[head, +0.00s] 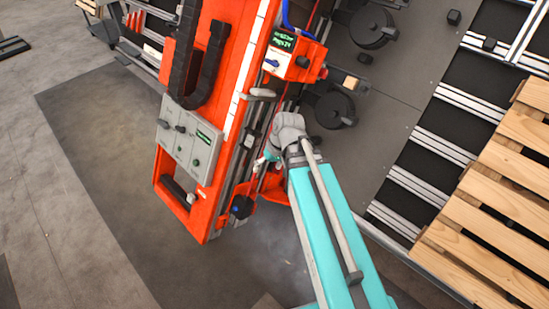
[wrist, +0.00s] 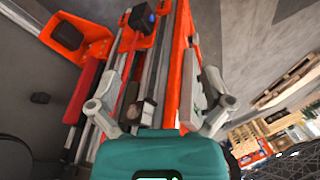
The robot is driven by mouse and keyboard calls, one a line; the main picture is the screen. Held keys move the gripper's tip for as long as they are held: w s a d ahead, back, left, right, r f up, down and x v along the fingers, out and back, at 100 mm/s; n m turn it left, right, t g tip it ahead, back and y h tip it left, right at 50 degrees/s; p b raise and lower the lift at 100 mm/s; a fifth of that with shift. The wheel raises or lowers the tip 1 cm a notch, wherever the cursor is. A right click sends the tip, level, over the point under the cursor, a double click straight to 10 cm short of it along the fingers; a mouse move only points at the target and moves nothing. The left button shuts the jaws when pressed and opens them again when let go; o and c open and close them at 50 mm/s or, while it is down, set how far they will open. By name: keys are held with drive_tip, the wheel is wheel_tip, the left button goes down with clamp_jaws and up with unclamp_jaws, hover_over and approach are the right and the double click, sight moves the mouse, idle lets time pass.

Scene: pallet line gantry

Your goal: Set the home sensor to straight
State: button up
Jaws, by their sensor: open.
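My gripper (wrist: 158,92) is open, its two grey fingers spread on either side of the red gantry beam and its rail in the wrist view. In the head view my gripper (head: 262,162) is small and partly hidden by my wrist, at the beam's right side. A small dark-and-metal block (wrist: 147,112) sits on the rail between the fingers, close to the palm. A black box with a blue face (wrist: 142,18) is farther along the rail; it also shows in the head view (head: 241,206). I cannot tell which of these is the home sensor, nor its setting.
A grey control panel (head: 188,138) with knobs is on the beam's left side. A red box with a green display (head: 284,36) is higher up. A red bracket (wrist: 75,38) juts out beside the rail. Wooden pallets (head: 500,190) lie at the right.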

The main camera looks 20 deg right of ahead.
drive_tip(key=s+d+r+m+h+p, duration=0.1)
drive_tip(key=s+r+h+p, duration=0.2)
drive_tip(key=r+p, duration=0.2)
drive_tip(key=shift+s+d+g, duration=0.2)
drive_tip(key=shift+g, duration=0.2)
idle(0.4)
drive_tip(key=w+a+f+m+t+y+b, duration=0.3)
drive_tip(key=w+f+m+t+y+b, duration=0.55)
drive_tip(key=b, duration=0.85)
drive_tip(key=w+d+f+m+t+b, duration=0.6)
drive_tip(key=d+m+b, duration=0.3)
drive_tip(key=b, duration=0.6)
drive_tip(key=shift+w+m+t+b, duration=0.35)
drive_tip(key=shift+w+t, duration=0.1)
drive_tip(key=shift+w, duration=0.25)
